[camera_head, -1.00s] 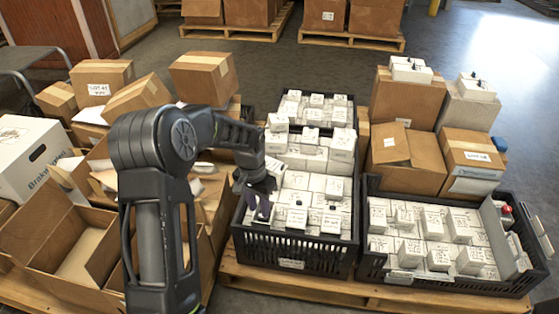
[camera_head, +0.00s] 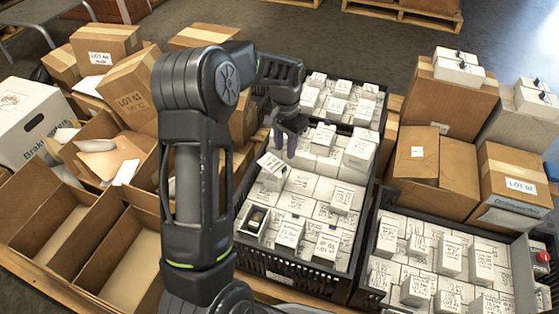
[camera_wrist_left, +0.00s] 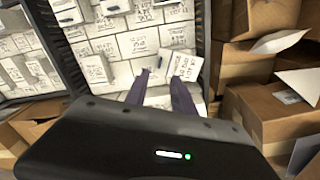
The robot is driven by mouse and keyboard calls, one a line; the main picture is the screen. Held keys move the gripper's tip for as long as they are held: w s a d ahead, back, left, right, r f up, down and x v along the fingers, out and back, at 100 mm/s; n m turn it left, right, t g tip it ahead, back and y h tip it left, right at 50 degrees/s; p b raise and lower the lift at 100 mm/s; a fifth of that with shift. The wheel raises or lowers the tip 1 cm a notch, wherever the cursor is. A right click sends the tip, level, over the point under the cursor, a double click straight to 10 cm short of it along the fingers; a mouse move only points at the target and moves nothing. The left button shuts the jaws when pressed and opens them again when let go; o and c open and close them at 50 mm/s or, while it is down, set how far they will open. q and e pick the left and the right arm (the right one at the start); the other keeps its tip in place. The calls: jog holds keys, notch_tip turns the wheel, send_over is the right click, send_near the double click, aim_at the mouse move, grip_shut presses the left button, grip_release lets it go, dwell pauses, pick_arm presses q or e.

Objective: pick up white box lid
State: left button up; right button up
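A small open white box (camera_head: 252,220) with a dark item inside sits in the front left corner of the middle black crate (camera_head: 300,272). A white piece (camera_head: 272,166) lies tilted on the white boxes at the crate's left side; I cannot tell whether it is a loose lid or a whole box. A tilted white piece also shows by the fingertips in the left wrist view (camera_wrist_left: 182,65). My left gripper (camera_head: 290,145) is over the crate, just above and right of the tilted piece. Its purple fingers are apart with nothing visibly gripped. My right gripper is out of view.
White boxes fill the middle crate and another black crate (camera_head: 368,292) at the right. Cardboard cartons (camera_head: 440,165) stand at the right. Open cartons (camera_head: 60,225) and closed ones (camera_head: 105,48) crowd the left. A further crate (camera_head: 318,78) stands behind.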

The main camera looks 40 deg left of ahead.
aim_at(284, 168)
pick_arm(q)
jog(key=shift+f+b, duration=0.5)
jog(key=shift+f, duration=0.85)
jog(key=f+b, duration=0.3)
jog(key=f, duration=0.2)
jog(key=shift+s+f, duration=0.15)
jog(key=shift+s, duration=0.05)
jog(key=shift+c, duration=0.3)
grip_shut()
